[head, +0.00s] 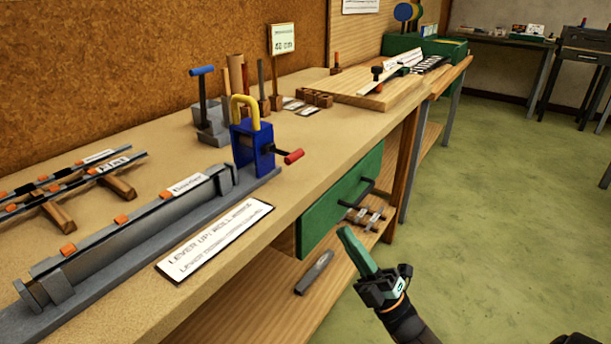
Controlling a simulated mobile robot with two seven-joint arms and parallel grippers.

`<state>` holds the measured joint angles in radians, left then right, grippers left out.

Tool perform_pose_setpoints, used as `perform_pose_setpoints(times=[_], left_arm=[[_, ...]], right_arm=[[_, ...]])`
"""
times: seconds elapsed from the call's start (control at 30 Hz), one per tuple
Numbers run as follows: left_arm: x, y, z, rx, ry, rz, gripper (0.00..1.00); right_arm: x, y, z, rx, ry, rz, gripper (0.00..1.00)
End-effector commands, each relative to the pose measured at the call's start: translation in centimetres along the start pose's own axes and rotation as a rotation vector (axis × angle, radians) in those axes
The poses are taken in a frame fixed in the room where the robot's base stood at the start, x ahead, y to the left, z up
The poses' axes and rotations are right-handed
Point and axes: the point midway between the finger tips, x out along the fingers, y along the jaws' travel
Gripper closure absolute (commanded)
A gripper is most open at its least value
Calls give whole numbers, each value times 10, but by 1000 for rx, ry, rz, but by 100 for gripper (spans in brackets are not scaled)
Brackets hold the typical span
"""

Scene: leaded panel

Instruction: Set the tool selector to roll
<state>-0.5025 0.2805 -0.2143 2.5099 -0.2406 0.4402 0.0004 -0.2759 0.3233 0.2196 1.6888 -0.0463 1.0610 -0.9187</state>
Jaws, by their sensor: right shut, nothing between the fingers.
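A blue tool head (252,146) stands at the right end of a long grey bench fixture. A yellow looped handle (247,104) rises from its top. A lever with a red knob (293,157) sticks out to its right, roughly level. I cannot tell which of these is the selector. A white card (214,239) in front reads "LEVER UP: ROLL RIDGE"; its second line is hard to read. My right gripper (346,232) is shut and empty, in front of the bench edge, below and right of the red knob, not touching anything. My left gripper is out of view.
A green drawer (341,198) with a dark handle is in the bench front beside my right gripper. A lower shelf (335,290) holds a grey bar. Strips on wooden rests (60,215) lie at left. A blue-topped lever (202,71) stands behind. Floor at right is clear.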

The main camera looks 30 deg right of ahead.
Motion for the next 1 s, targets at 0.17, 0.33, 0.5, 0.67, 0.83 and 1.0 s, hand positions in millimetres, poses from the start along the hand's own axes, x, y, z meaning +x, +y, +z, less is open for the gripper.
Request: perform_pose_setpoints(times=[0.17, 0.33, 0.5, 0.67, 0.83, 1.0], left_arm=[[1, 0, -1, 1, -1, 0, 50], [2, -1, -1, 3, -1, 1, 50], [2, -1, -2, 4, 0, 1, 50], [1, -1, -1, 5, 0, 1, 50], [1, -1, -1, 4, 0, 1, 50], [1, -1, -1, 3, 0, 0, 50]], right_arm=[[22, 1, -1, 0, 4, 5, 100], [58, 2, -1, 0, 5, 6, 100], [94, 1, -1, 1, 4, 5, 100], [120, 1, -1, 0, 3, 3, 100], [135, 1, 0, 1, 1, 2, 100], [139, 0, 0, 1, 1, 0, 100]])
